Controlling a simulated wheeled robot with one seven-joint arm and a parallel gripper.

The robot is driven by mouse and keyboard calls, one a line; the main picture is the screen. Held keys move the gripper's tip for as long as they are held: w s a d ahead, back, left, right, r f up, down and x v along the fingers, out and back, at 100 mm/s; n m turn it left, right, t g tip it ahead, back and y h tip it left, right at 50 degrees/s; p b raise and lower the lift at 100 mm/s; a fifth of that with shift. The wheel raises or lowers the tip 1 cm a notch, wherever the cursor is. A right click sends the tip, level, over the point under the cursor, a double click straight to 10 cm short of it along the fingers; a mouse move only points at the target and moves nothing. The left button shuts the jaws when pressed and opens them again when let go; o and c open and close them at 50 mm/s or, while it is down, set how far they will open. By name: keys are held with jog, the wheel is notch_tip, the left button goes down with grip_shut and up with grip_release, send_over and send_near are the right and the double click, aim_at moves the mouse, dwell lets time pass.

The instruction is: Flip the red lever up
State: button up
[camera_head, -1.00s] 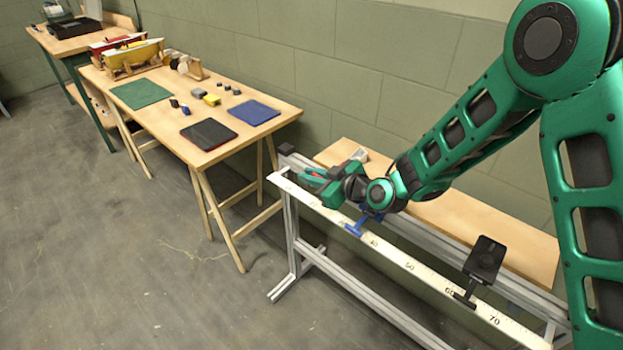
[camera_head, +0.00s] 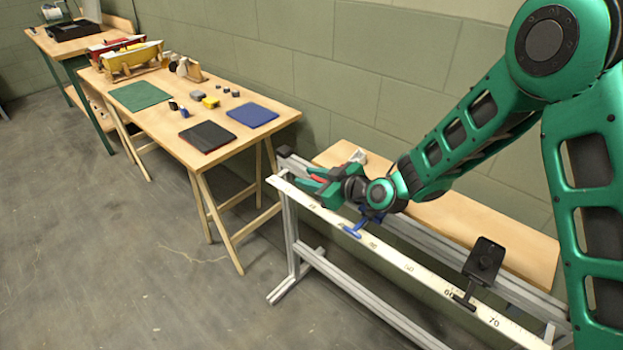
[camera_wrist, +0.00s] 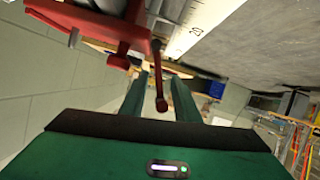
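The red lever (camera_wrist: 160,82) is a thin rod with a rounded end in the wrist view. It hangs down the picture from a red mount (camera_wrist: 112,26) on the rail. My gripper (camera_wrist: 158,78) shows its two green fingers apart, with the lever's rod and rounded end showing between them and no clear contact. In the head view my gripper (camera_head: 306,179) is at the far left end of the rail, with a bit of red at its fingers. The lever is mostly hidden there, and its angle is hard to tell.
A white ruler strip (camera_head: 405,263) runs along the metal rail. A blue clamp piece (camera_head: 352,231) and a black holder (camera_head: 484,261) sit on it. A wooden bench (camera_head: 470,220) stands behind by the wall. A wooden table (camera_head: 262,98) is at the left. The floor in front is clear.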

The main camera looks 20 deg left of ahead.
jog(key=v, duration=1)
jog(key=shift+s+d, duration=0.15)
jog(key=shift+d, duration=0.15)
jog(key=shift+r, duration=0.1)
jog(key=s+d+r+m+g+h, duration=0.15)
jog(key=d+m+h, duration=0.3)
jog(key=d, duration=1.45)
jog(key=s+d+r+m+h, duration=0.2)
jog(key=d+m+h, duration=0.25)
jog(key=d, duration=1.45)
jog(key=s+d+r+m+g+h, duration=0.1)
jog(key=s+d+m, duration=0.5)
jog(key=s, duration=0.6)
jog(key=s+d+r+m+g+h, duration=0.2)
jog(key=s+d+m, duration=0.4)
jog(key=s+d, duration=0.4)
jog(key=shift+s+d+r+g, duration=0.25)
jog(key=shift+s+r+g, duration=0.6)
jog(key=shift+s+r, duration=0.2)
